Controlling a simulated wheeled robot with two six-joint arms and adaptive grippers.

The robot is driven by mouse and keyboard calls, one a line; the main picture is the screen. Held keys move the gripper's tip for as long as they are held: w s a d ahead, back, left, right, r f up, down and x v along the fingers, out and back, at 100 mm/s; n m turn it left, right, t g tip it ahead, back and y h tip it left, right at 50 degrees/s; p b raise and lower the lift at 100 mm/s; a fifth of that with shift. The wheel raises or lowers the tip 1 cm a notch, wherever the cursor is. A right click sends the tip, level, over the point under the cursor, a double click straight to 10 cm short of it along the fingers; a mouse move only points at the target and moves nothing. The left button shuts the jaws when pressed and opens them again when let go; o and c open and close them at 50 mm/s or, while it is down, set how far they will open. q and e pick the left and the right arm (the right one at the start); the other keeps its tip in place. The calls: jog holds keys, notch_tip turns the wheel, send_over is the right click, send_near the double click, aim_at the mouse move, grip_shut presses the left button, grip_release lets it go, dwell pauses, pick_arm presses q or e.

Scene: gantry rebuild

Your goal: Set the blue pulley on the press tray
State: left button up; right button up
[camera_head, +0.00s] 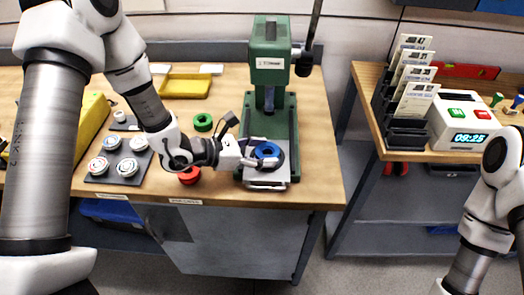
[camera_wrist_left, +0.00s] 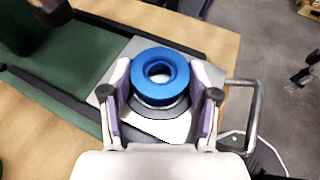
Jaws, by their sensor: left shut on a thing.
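The blue pulley (camera_head: 267,150) is a ring with a hollow centre, over the press tray (camera_head: 254,178), a pale metal plate at the foot of the green press (camera_head: 270,60). My left gripper (camera_head: 259,154) is shut on the pulley. In the left wrist view, the pulley (camera_wrist_left: 160,70) sits between the two fingers (camera_wrist_left: 162,97), roughly level, above a dark round area on the tray (camera_wrist_left: 210,75). I cannot tell whether the pulley touches the tray. My right arm shows at the right edge; its gripper is out of view.
A red round part (camera_head: 189,176) and a green ring (camera_head: 203,122) lie left of the press. A dark plate (camera_head: 103,176) holds several pale round parts. A yellow tray (camera_head: 186,86) lies behind. A second table (camera_head: 450,156) stands right, across a gap.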

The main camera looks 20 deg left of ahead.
pick_arm(q)
jog(key=o, duration=1.3)
jog(key=shift+o, duration=0.2)
jog(key=v, duration=1.2)
